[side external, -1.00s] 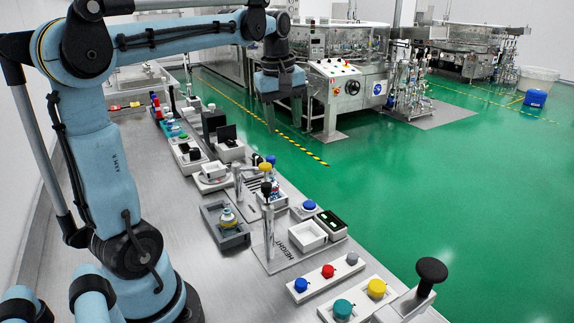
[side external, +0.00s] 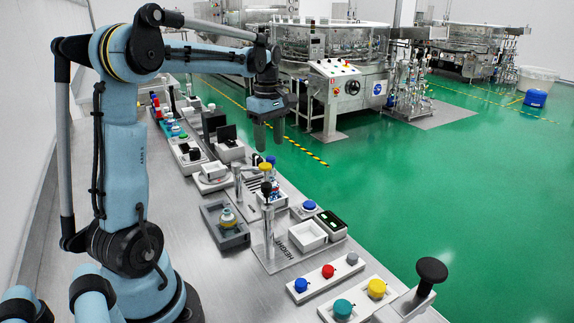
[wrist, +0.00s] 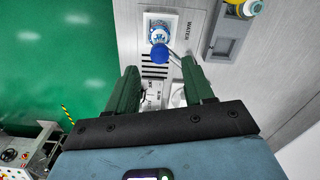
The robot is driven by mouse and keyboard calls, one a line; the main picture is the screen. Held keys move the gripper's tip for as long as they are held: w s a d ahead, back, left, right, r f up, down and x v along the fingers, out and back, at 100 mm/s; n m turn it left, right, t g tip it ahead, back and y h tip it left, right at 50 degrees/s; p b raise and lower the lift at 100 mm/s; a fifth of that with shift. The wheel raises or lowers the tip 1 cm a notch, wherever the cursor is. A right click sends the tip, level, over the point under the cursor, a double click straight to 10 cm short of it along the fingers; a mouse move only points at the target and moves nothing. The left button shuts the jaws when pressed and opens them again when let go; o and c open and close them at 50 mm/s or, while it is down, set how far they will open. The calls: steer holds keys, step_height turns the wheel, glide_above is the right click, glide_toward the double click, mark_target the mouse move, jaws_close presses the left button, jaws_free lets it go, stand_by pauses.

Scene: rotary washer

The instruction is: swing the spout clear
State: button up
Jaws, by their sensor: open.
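My gripper (side external: 268,142) is open, empty and pointing down, above the bench's far edge in the side view. Its two dark fingers (wrist: 159,72) are wide apart in the wrist view. The water station's spout seems to be the thin metal arm (wrist: 175,55) beside a blue knob (wrist: 160,52); both lie beyond the fingertips and apart from them. In the side view, a metal post with a side arm (side external: 238,182) stands at this station. A blue and white bottle (wrist: 159,31) is close to the knob; whether the spout is over it is unclear.
A height post (side external: 268,225) stands nearer the camera. Several coloured buttons (side external: 328,271) and a black-knobbed lever (side external: 431,270) are at the front. Green floor (side external: 350,180) lies open beyond the bench.

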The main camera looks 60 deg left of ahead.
mark_target(270, 157)
steer(key=shift+f, duration=2)
jaws_close()
